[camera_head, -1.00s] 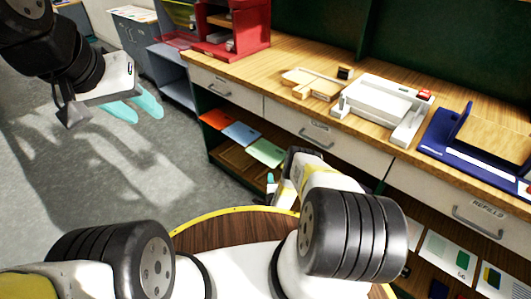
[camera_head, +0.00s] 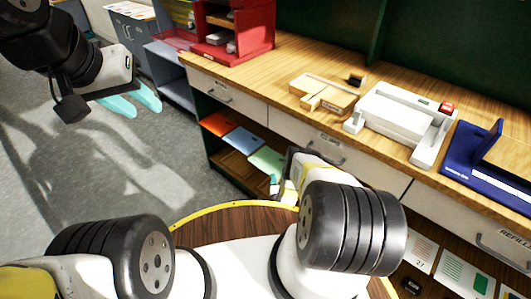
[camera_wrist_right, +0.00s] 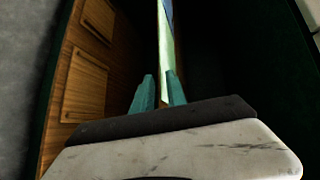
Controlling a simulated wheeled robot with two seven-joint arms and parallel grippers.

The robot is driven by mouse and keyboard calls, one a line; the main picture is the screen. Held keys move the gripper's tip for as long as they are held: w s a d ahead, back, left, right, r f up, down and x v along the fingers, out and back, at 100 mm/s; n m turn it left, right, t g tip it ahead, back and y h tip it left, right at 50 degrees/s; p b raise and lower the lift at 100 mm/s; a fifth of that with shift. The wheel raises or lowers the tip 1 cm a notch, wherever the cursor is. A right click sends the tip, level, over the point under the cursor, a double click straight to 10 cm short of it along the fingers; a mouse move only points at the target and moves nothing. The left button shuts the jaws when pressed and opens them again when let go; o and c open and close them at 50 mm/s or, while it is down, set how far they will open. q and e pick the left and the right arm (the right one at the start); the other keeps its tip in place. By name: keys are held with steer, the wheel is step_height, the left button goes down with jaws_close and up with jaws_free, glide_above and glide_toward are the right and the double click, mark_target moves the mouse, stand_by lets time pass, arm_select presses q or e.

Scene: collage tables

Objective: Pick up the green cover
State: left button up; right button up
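The green cover (camera_head: 266,160) lies on the open shelf under the counter, at the right end of a row with an orange and a blue cover. In the right wrist view the green cover (camera_wrist_right: 166,50) shows as a narrow upright strip just beyond and between the fingertips. My right gripper (camera_wrist_right: 161,82) has its teal fingers slightly apart, with a dark gap beside the strip; contact is not visible. In the head view my right gripper (camera_head: 274,184) is at the shelf front, partly hidden by its wrist. My left gripper (camera_head: 135,102) is open and empty above the floor.
The orange cover (camera_head: 216,124) and blue cover (camera_head: 243,138) lie left of the green one. The wooden counter (camera_head: 290,68) above holds a white machine (camera_head: 400,118) and a wooden tool (camera_head: 325,94). Drawers line its front. The grey floor (camera_head: 190,165) at left is open.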

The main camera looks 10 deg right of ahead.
steer(key=shift+w+f, duration=0.1)
steer(key=shift+w, duration=0.3)
jaws_close()
step_height(320, 180, up, 2)
steer(key=shift+s+r, duration=0.1)
steer(key=shift+r, duration=0.1)
steer(key=r+v, duration=0.2)
steer(key=v, duration=1.2)
steer(key=shift+r, duration=0.2)
